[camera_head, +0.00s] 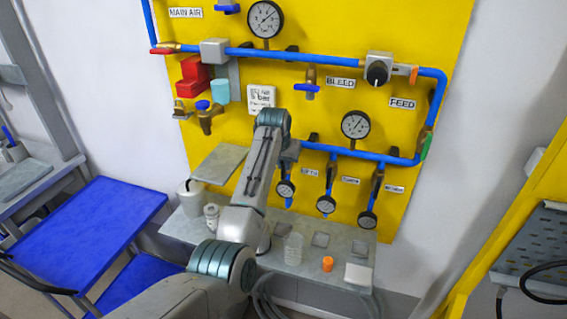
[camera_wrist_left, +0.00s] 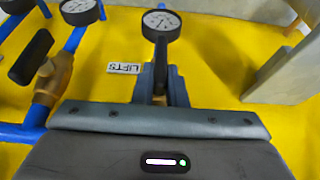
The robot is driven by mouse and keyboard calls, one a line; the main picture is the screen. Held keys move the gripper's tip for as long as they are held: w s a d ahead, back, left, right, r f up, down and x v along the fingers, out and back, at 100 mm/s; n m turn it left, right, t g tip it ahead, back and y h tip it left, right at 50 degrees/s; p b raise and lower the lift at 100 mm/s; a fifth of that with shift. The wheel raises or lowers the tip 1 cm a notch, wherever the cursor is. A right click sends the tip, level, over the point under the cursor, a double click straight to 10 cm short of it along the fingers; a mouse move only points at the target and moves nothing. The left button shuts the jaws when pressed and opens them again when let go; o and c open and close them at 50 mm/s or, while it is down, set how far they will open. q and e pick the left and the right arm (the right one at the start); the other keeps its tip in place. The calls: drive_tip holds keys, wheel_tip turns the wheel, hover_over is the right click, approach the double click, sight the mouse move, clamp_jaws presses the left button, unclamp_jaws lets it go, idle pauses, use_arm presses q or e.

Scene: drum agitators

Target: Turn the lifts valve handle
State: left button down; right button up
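The lifts valve (camera_wrist_left: 160,98) sits on the yellow panel under my left gripper; its brass body shows between the fingers. A narrow dark upright part, seemingly its handle (camera_wrist_left: 161,70), stands between the two fingers. My left gripper (camera_wrist_left: 161,78) is closed in tightly around it, with little or no gap. The LIFTS label (camera_wrist_left: 124,68) is beside the fingers, and the lifts gauge (camera_wrist_left: 161,25) is just beyond them. In the head view my left gripper (camera_head: 289,153) reaches the panel above the lifts gauge (camera_head: 285,188) and hides the valve. My right gripper is out of view.
A neighbouring black valve handle (camera_wrist_left: 31,57) lies close by, left in the wrist view. A grey block (camera_wrist_left: 290,75) stands out on the right. Below the panel, a grey shelf (camera_head: 300,270) holds a clear jar (camera_head: 293,249) and an orange cap (camera_head: 327,263).

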use_arm(q)
drive_tip(key=shift+d+y, duration=0.2)
drive_tip(key=shift+y, duration=0.4)
drive_tip(key=shift+t, duration=0.3)
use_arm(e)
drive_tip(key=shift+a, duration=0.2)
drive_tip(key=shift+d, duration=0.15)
use_arm(q)
drive_tip(key=c, duration=1.5)
unclamp_jaws()
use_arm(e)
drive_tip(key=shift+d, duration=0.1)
use_arm(q)
drive_tip(key=shift+o, duration=0.2)
